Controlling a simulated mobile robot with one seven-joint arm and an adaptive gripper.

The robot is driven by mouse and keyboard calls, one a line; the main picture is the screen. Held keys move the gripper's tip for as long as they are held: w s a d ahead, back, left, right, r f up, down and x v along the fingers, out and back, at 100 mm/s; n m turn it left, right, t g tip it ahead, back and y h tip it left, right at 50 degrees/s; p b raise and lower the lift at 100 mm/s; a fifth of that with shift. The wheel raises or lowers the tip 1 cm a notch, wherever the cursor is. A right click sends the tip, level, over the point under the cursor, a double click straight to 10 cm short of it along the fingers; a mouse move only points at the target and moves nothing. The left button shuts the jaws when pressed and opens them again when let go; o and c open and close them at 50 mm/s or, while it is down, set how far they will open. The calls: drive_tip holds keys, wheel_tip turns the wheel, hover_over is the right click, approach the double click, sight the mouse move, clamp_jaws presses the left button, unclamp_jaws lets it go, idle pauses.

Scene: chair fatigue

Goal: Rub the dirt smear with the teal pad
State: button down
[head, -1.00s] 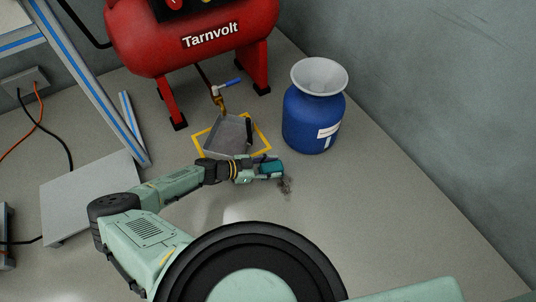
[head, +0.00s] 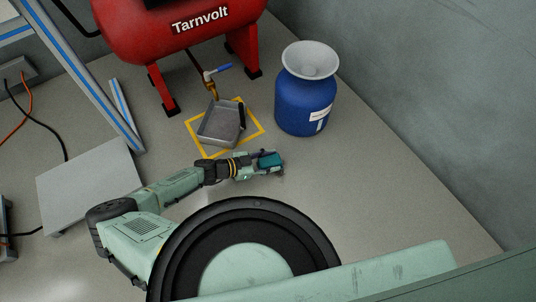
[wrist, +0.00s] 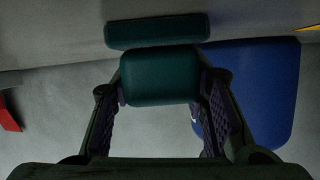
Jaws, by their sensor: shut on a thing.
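My gripper (head: 262,164) is shut on the teal pad (head: 270,160), low over the floor in the head view. In the wrist view the pad (wrist: 160,75) sits between the two fingers, with a wider teal strip beyond it. The dirt smear is mostly hidden by the pad and fingers. Only a faint dark trace shows at the pad's lower right edge in the head view. I cannot tell whether the pad touches the floor.
A blue drum (head: 303,108) with a pale funnel-like top stands behind and right of the gripper. A grey tray (head: 219,136) lies in a yellow floor square below the red tank's (head: 180,35) valve. A grey plate (head: 90,185) is at left. Floor at right is clear.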

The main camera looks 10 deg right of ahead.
sight(291, 181)
drive_tip(key=shift+n+h, duration=0.3)
drive_tip(key=s+d+f, duration=0.1)
drive_tip(key=s+d, duration=0.1)
drive_tip(key=s+d+f, duration=0.1)
drive_tip(key=s, duration=0.2)
drive_tip(key=s+d+f+p, duration=0.1)
drive_tip(key=s+d+f, duration=0.1)
drive_tip(key=shift+s+d, duration=0.15)
drive_tip(key=shift+d, duration=0.15)
drive_tip(key=shift+r, duration=0.1)
drive_tip(key=r+p, duration=0.5)
drive_tip(key=shift+s+d+r, duration=0.15)
drive_tip(key=shift+d+r, duration=0.05)
drive_tip(key=shift+r, duration=0.1)
drive_tip(key=shift+a+r+p, duration=0.1)
drive_tip(key=shift+r+p, duration=0.3)
drive_tip(key=shift+r, duration=0.05)
drive_tip(key=shift+w+r, duration=0.1)
drive_tip(key=shift+w, duration=0.1)
wheel_tip(291, 181, up, 3)
drive_tip(key=p, duration=0.3)
drive_tip(key=shift+a, duration=0.1)
